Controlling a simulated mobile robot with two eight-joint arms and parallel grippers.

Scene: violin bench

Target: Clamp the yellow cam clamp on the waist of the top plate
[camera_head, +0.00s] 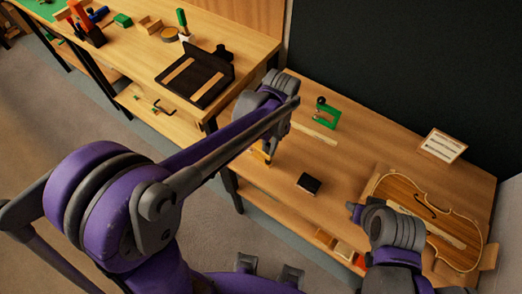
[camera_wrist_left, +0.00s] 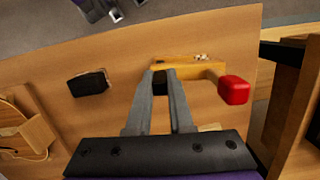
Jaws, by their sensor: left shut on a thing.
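My left gripper (camera_wrist_left: 163,72) is shut on the yellow cam clamp (camera_wrist_left: 200,68), which has a red handle (camera_wrist_left: 234,90) at its right end in the left wrist view. In the head view the clamp (camera_head: 260,155) shows as a small yellow piece under my left gripper (camera_head: 268,145), near the left end of the bench. The violin top plate (camera_head: 392,187) lies at the right end of the bench, well apart from the clamp. My right arm covers part of the plate's near side. The right gripper's fingers do not show.
A black block (camera_head: 309,184) lies on the bench (camera_head: 350,155) between clamp and plate. A green clamp (camera_head: 327,113) stands at the back and a framed card (camera_head: 442,145) lies behind the plate. Another bench with tools (camera_head: 195,75) stands at the upper left.

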